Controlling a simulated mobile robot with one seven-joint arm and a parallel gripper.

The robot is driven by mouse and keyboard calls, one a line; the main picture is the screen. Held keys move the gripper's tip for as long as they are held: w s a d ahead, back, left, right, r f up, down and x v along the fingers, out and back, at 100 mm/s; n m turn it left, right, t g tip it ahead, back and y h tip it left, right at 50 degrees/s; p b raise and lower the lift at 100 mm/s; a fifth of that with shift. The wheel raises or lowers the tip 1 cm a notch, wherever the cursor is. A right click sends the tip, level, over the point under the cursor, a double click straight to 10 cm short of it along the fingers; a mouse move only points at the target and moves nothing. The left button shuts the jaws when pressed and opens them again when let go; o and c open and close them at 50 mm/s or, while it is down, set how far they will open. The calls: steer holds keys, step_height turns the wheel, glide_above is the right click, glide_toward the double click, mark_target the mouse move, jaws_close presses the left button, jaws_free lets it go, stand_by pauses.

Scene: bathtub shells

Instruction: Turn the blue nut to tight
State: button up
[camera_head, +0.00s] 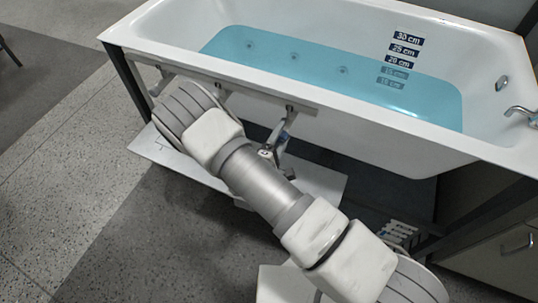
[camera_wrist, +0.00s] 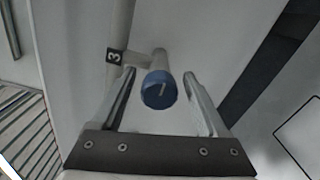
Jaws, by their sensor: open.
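The blue nut (camera_wrist: 159,90) shows in the wrist view, a round blue cap with a pale mark on its face, at the end of a grey pipe stub. My gripper (camera_wrist: 159,82) is open, with one finger on each side of the nut. A small gap shows on both sides, so the fingers do not appear to grip it. In the head view my arm crosses in front of the tub, and a small blue part (camera_head: 284,136) shows under its rim. My gripper's fingers are not clear there.
The white bathtub (camera_head: 300,112) holds blue water with depth labels (camera_head: 400,62). A dark frame bar (camera_wrist: 270,65) lies to the right. Open speckled floor (camera_head: 60,140) lies at the left.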

steer(key=p+v, duration=0.2)
steer(key=v, duration=1.3)
steer(key=shift+s, duration=0.35)
steer(key=shift+a+r, duration=0.1)
steer(key=shift+a, duration=0.05)
